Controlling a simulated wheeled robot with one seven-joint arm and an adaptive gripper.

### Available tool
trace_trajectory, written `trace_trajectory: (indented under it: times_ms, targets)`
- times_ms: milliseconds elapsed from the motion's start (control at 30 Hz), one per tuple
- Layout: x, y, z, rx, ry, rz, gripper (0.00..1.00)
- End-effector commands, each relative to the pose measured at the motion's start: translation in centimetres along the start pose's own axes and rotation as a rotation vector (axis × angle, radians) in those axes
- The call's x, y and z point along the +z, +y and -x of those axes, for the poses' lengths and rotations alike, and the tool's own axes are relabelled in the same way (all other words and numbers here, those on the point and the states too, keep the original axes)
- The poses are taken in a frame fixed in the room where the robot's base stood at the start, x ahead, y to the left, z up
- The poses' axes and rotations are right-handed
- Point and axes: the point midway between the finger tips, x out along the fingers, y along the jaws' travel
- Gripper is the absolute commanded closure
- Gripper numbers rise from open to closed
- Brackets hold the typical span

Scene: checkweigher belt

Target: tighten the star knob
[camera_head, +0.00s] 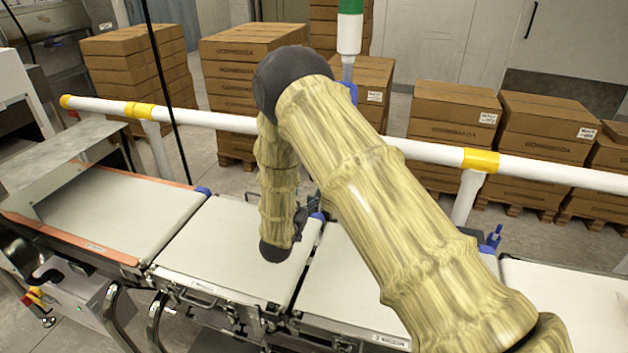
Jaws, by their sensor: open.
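My arm reaches in from the lower right, bends at a dark elbow and comes down over the middle of the belt line. My gripper (303,213) shows only as small dark parts beyond the wrist, beside a blue piece (318,216) at the belt edge. I cannot tell whether they touch. The jaws are open, with nothing visible held. No star knob can be told for sure. A blue knob-like part (495,236) stands at the far edge of the belts on the right, clear of my gripper.
A white rail (225,121) with yellow bands runs behind the belts. Stacked brown cartons (450,120) stand on pallets beyond it. The left belt (120,210) and middle belt (225,245) are bare. A metal hood (60,165) covers the left end. My arm hides part of the right side.

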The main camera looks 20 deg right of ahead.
Motion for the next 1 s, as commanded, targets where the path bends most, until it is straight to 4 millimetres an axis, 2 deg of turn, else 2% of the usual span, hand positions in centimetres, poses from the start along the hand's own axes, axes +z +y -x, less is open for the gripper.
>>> trace_trajectory:
  times_ms: [300,500,700,967,1000]
  targets:
    - [-0.3,0.0,-5.2,0.000,0.000,0.001,0.42]
    - [-0.1,0.0,-7.5,0.000,0.000,0.000,0.42]
    - [0.0,0.1,-8.5,0.001,0.000,0.001,0.42]
    - [0.0,0.1,-8.6,0.001,0.000,0.001,0.42]
    - [0.0,0.1,-8.6,0.001,0.000,0.001,0.45]
